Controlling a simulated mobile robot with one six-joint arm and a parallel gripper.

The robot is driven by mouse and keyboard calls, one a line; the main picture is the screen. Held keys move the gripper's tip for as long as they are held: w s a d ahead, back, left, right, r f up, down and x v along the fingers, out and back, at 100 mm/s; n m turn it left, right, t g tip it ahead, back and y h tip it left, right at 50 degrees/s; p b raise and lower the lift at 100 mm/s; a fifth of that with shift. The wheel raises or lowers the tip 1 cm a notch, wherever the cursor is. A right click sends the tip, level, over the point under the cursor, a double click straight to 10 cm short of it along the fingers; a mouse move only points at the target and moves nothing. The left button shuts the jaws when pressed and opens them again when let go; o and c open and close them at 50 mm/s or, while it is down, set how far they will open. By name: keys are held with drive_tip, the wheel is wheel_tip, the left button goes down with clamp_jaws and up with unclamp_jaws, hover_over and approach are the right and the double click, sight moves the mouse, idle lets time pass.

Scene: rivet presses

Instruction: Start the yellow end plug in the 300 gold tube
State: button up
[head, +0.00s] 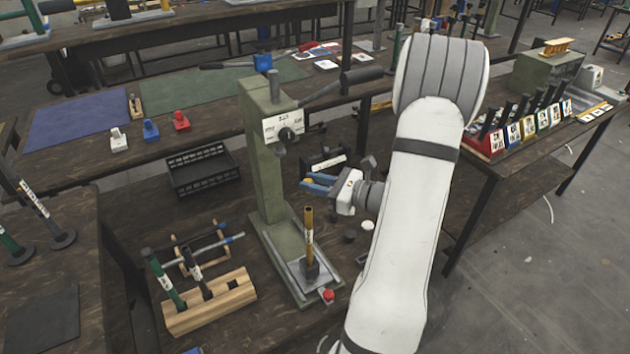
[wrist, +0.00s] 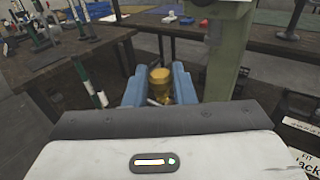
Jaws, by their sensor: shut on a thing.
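My gripper (head: 312,183) has blue fingers, seen in the head view beside the green press column. In the wrist view, the gripper (wrist: 160,80) is shut on the yellow end plug (wrist: 159,86), a short gold-yellow round piece between the fingers. The plug is mostly hidden by the fingers in the head view. The gold tube (head: 308,234) stands upright in a dark holder (head: 310,265) on the press base. Its open top is below the fingers, with a visible gap in the head view. The number 300 is not readable on it.
The green press (head: 262,150) with its black lever (head: 362,75) stands close to the gripper. A red button (head: 328,295) is on the press base.

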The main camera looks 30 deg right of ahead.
drive_tip(key=shift+f+b, duration=1.7)
drive_tip(key=shift+f, duration=0.8)
drive_tip(key=shift+f+b, duration=0.85)
drive_tip(key=shift+f, duration=0.3)
drive_tip(key=o, duration=1)
drive_tip(key=shift+o, duration=0.2)
drive_tip(key=v, duration=0.7)
drive_tip(key=shift+s+d, duration=0.25)
drive_tip(key=shift+s, duration=0.1)
drive_tip(key=shift+a+r, duration=0.1)
